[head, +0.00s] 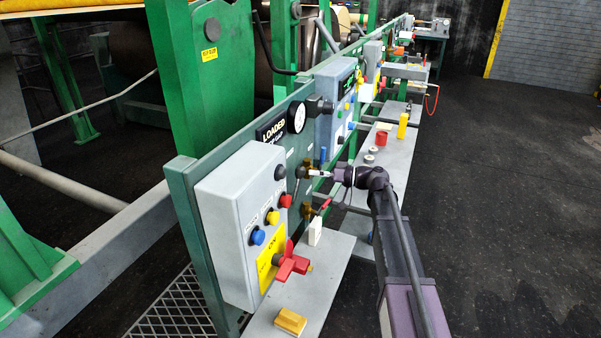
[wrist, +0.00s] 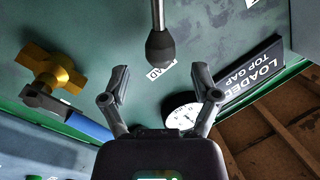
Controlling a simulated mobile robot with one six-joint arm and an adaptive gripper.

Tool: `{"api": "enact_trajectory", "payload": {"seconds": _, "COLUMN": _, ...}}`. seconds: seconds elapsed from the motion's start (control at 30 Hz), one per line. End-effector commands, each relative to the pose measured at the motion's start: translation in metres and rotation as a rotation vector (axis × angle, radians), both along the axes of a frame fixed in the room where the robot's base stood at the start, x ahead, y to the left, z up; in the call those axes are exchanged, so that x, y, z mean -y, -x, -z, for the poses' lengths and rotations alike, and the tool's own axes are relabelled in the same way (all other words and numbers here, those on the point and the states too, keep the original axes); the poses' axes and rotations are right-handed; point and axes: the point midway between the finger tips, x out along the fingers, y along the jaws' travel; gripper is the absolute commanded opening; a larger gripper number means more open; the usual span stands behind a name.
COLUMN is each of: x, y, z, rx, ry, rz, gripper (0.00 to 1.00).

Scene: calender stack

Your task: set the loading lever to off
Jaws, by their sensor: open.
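The loading lever (wrist: 158,20) is a thin metal rod with a dark rounded knob (wrist: 160,47) in the wrist view, coming down from the top edge. A partly hidden white label ending in "AD" is behind the knob. My gripper (wrist: 160,72) is open and empty. Its two fingers are spread to either side, and the knob is centred just beyond the fingertips, with no visible contact. In the head view my gripper (head: 316,173) is at the green panel (head: 205,215); I cannot clearly pick out the lever there. Its marked positions are not readable.
A brass valve with a blue handle (wrist: 88,126) is left of my gripper in the wrist view. A round gauge (wrist: 183,112) and a "LOADED TOP GAP" sign (wrist: 250,75) are right. A grey button box (head: 240,215) and red handle (head: 291,262) stand nearer in the head view.

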Motion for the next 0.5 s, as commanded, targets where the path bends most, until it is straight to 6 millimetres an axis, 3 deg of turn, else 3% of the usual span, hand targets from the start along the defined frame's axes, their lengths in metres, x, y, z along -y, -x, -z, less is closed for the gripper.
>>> {"api": "enact_trajectory", "payload": {"seconds": 0.2, "x": -0.027, "y": -0.003, "z": 0.000, "rx": 0.000, "ry": 0.000, "rz": 0.000, "gripper": 0.79}}
{"api": "enact_trajectory", "payload": {"seconds": 0.5, "x": -0.042, "y": -0.005, "z": 0.000, "rx": 0.000, "ry": 0.001, "rz": 0.001, "gripper": 0.79}}
